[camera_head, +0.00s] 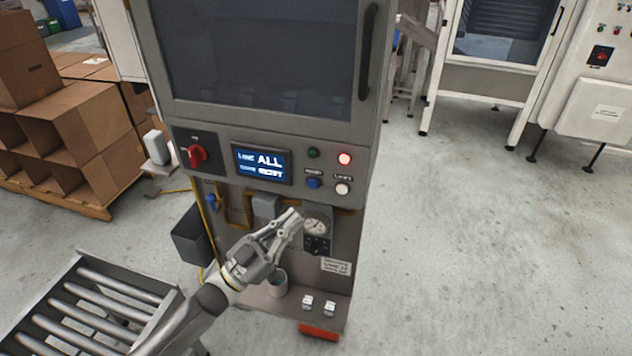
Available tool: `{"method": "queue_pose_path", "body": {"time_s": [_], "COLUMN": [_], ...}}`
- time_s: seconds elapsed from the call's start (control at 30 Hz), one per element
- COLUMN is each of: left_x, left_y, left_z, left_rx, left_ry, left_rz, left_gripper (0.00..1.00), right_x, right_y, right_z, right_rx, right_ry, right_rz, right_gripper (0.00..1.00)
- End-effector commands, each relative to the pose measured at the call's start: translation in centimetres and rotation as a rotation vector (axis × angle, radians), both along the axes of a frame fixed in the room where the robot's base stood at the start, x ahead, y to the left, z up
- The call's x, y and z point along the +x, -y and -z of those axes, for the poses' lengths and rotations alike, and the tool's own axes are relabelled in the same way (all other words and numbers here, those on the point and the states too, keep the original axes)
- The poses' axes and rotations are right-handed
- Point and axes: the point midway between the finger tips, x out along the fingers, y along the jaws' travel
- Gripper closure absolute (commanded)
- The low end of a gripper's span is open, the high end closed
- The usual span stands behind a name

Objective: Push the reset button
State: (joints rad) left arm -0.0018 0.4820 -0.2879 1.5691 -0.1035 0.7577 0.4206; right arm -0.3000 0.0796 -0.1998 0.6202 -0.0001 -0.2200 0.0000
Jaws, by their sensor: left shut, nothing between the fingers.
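The machine's control panel (222,150) faces me. A blue button (314,183) sits right of the screen, under a small label that seems to read "RESET". A white button (342,188) is just right of it, under its own label. Above them are a dark green round light or button (313,153) and a lit red one (344,158). My left gripper (293,218) is shut and empty. It is below the blue button in the picture, in front of the lower cabinet, apart from the buttons. My right gripper is out of view.
Below are a gauge (315,226), a cup (277,284) and a shelf with two small white blocks. A roller conveyor (110,290) stands lower left. Floor at right is clear.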

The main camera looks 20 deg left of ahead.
Motion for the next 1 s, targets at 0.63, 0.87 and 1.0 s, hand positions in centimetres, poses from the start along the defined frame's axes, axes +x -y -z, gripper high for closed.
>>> {"method": "queue_pose_path", "body": {"time_s": [0.63,0.87,1.0], "left_x": [2.8,6.1,7.6], "left_y": [0.1,0.3,0.3], "left_z": [0.2,0.3,0.3], "left_rx": [0.001,0.001,0.001], "left_ry": [0.005,0.004,0.003], "left_rz": [0.001,0.001,0.000], "left_gripper": [1.00,1.00,1.00], "right_x": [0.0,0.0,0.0], "right_y": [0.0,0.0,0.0], "right_z": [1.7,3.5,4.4], "right_rx": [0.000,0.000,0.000], "right_ry": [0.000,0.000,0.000], "right_rz": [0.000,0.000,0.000], "right_gripper": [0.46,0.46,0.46]}}
